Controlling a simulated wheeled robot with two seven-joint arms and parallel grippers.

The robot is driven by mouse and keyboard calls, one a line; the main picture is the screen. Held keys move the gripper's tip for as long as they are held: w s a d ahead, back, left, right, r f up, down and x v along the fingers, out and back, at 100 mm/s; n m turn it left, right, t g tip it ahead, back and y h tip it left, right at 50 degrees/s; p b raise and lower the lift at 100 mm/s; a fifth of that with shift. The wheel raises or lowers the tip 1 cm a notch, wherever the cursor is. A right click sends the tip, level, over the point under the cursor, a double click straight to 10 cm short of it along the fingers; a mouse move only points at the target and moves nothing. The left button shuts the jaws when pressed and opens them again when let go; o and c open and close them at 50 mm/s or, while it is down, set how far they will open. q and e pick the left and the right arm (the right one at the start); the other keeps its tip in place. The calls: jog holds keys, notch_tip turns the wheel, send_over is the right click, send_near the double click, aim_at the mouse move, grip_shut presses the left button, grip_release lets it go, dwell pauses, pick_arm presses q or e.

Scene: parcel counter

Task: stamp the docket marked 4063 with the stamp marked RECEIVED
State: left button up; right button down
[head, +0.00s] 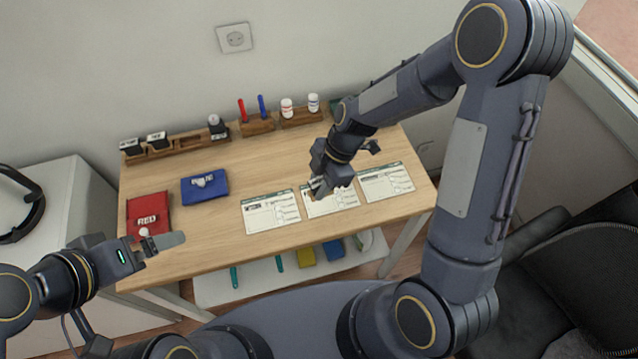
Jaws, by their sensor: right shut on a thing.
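Three white dockets lie in a row on the wooden table: a left one (271,213), a middle one (338,202) and a right one (388,183). Their numbers are too small to read. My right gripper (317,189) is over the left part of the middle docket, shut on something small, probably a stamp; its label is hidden. I cannot tell whether it touches the paper. A stamp rack (172,152) at the back left holds dark stamps, with an apparently empty slot. My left gripper (168,242) is at the table's front left corner; its jaw opening is unclear.
Pens (251,108) and small white bottles (300,105) stand in holders at the back. The table's middle (260,165) is clear.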

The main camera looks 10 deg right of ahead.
jog(key=shift+f+b, duration=1.65)
jog(key=shift+f, duration=1)
jog(key=shift+f+b, duration=0.35)
jog(key=shift+b, duration=0.2)
jog(key=shift+r, duration=0.1)
jog(key=shift+r+p, duration=1.6)
jog(key=shift+r, duration=1.4)
